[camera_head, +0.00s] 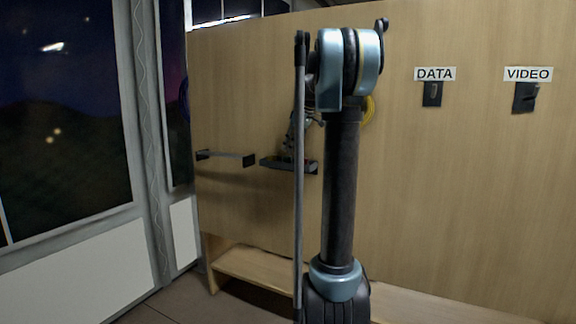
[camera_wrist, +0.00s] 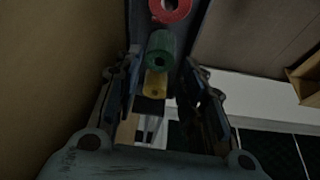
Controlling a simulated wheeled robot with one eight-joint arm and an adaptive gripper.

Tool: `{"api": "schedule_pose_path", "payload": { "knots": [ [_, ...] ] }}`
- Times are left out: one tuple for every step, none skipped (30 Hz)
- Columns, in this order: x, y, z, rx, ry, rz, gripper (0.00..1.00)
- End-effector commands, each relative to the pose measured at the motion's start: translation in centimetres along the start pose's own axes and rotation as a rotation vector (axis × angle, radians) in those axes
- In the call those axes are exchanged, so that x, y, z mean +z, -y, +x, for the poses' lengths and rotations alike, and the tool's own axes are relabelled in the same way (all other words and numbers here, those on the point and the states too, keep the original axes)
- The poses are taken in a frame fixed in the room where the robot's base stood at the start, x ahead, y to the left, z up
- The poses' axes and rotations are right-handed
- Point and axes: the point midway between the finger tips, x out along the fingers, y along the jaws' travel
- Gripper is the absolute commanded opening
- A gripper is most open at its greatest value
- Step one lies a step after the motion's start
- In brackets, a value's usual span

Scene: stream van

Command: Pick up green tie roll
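The green tie roll (camera_wrist: 161,49) shows in the wrist view, between a red roll (camera_wrist: 171,9) and a yellow roll (camera_wrist: 155,85) in a line. My gripper (camera_wrist: 162,68) is open, with one finger on each side of the view and the green roll in the gap between the fingertips. A gap shows between the roll and each finger; I cannot tell how deep the roll sits. In the head view my gripper (camera_head: 298,128) is partly hidden by my arm, just above a dark wall tray (camera_head: 275,162).
A second wall rack (camera_head: 227,155) is left of the tray. A yellow coil (camera_head: 369,111) hangs behind my arm. The DATA holder (camera_head: 432,94) and VIDEO holder (camera_head: 525,97) are on the wooden wall at right. A low bench (camera_head: 262,267) runs below.

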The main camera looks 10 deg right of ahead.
Motion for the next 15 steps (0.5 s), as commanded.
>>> {"api": "schedule_pose_path", "payload": {
  "knots": [
    [0.0,0.0,0.5,0.000,0.000,-0.001,0.37],
    [0.0,0.0,0.8,0.000,0.000,-0.001,0.37],
    [0.0,0.0,1.4,0.000,0.000,-0.001,0.37],
    [0.0,0.0,1.8,0.000,0.000,-0.001,0.37],
    [0.0,0.0,2.2,0.000,0.000,0.000,0.37],
    [0.1,0.0,2.8,0.000,0.000,0.000,0.37],
    [0.1,0.0,3.2,0.000,0.000,0.001,0.37],
    [0.1,-0.1,3.5,0.000,0.000,0.001,0.37],
    [0.1,-0.1,4.0,0.000,0.000,0.001,0.37],
    [0.1,-0.1,4.3,0.000,0.000,0.001,0.37],
    [0.1,-0.1,4.5,0.000,0.000,0.001,0.37],
    [0.1,0.0,4.7,0.000,0.000,0.001,0.37],
    [0.1,0.0,4.8,0.000,0.000,0.001,0.37],
    [0.1,0.0,4.9,0.000,0.000,0.001,0.37],
    [0.1,0.0,5.0,0.000,0.000,0.001,0.37]
  ]
}}
